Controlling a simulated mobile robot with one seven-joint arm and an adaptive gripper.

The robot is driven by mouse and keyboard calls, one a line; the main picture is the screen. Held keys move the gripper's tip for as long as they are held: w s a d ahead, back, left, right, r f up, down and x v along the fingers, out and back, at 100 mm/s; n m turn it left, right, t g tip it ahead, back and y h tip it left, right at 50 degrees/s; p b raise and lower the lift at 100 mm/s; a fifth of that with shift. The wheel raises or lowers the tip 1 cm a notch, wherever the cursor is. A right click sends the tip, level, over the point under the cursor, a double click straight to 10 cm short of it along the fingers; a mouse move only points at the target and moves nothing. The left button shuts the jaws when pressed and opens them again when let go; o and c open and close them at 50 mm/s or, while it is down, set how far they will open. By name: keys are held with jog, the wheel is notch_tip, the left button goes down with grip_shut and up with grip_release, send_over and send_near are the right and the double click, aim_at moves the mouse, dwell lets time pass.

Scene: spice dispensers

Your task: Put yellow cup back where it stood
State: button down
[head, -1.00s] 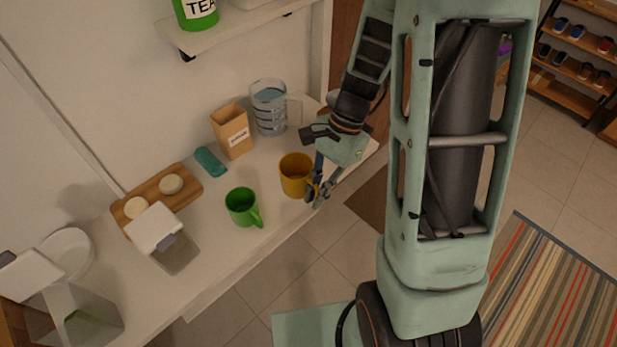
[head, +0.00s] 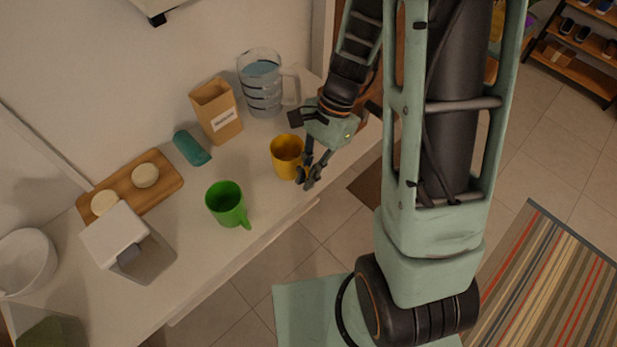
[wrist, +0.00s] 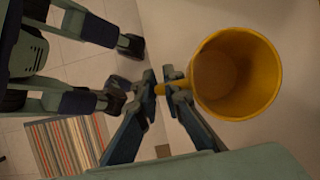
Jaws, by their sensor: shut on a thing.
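The yellow cup (head: 286,157) is upright near the front right edge of the white counter (head: 215,270). My gripper (head: 307,182) is at its right front side. In the wrist view the cup (wrist: 238,75) shows its open, empty-looking mouth, and my gripper (wrist: 164,88) is shut on its handle. I cannot tell whether the cup's base touches the counter or hangs just above it.
A green cup (head: 228,205) stands to the left of the yellow cup. A carton (head: 217,112), a measuring jug (head: 262,85) and a teal object (head: 191,148) are behind. A board (head: 160,188) and a lidded clear container (head: 130,245) are further left.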

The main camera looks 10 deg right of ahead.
jog(key=shift+s+f, duration=0.1)
jog(key=shift+f, duration=0.5)
jog(key=shift+f+b, duration=0.25)
jog(key=shift+b, duration=0.1)
jog(key=c, duration=2)
grip_release()
jog(key=shift+c, duration=0.2)
jog(key=shift+r, duration=0.2)
jog(key=p+v, duration=0.1)
jog(key=v, duration=1.1)
